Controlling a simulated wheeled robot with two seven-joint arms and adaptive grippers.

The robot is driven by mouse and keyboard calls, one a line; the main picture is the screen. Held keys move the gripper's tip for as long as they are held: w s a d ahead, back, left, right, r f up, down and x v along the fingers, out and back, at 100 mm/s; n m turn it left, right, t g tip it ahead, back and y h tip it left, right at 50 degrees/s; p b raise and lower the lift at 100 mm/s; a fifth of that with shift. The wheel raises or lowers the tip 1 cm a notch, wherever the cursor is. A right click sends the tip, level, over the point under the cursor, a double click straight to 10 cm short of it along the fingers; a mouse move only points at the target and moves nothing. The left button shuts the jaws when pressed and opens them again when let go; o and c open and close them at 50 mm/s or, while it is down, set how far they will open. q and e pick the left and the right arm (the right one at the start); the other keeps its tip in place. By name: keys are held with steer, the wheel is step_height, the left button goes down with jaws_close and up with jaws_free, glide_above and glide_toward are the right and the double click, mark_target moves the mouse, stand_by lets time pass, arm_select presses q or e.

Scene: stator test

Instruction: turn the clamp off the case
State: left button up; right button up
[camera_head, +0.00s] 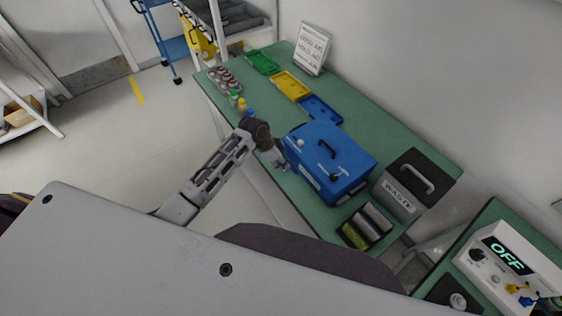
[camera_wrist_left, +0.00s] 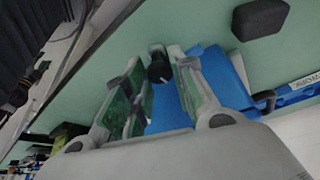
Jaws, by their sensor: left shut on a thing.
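The blue case (camera_head: 345,160) stands on the green bench, with a dark handle and small knobs on its lid. Part of its blue side shows in the left wrist view (camera_wrist_left: 228,82). My left gripper (camera_head: 282,164) is at the case's left side. In the left wrist view my left gripper (camera_wrist_left: 157,75) has its two fingers around a small black knob-like part, which I take as the clamp (camera_wrist_left: 158,70), and is shut on it. In the head view the fingers hide this part. How far the clamp is turned cannot be told. My right gripper is not in view.
A black-lidded waste box (camera_head: 400,204) stands right of the case, and a dark holder with rolls (camera_head: 366,227) in front. Blue (camera_head: 321,109), yellow (camera_head: 291,86) and green (camera_head: 263,62) trays lie behind. A tester showing OFF (camera_head: 508,256) sits on another bench.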

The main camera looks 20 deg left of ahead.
arm_select(q)
steer(key=shift+n, duration=0.4)
steer(key=shift+s+d+n+t+y, duration=0.1)
steer(key=shift+n+t+y, duration=0.5)
steer(key=shift+n, duration=1)
steer(key=n+t+y, duration=0.1)
steer(key=n, duration=0.3)
steer(key=shift+d+n, duration=0.15)
steer(key=shift+n, duration=0.25)
steer(key=n+y, duration=0.2)
steer(key=n, duration=0.2)
steer(key=shift+s+d, duration=0.1)
steer(key=shift+d, duration=0.1)
steer(key=shift+d+n+g+y, duration=0.15)
steer(key=shift+n+y, duration=0.35)
steer(key=shift+n, duration=0.75)
steer(key=shift+a+n+g+y, duration=0.15)
steer(key=shift+n+y, duration=0.35)
steer(key=shift+n, duration=0.75)
steer(key=shift+d, duration=0.1)
steer(key=o, duration=1)
steer(key=shift+o, duration=0.2)
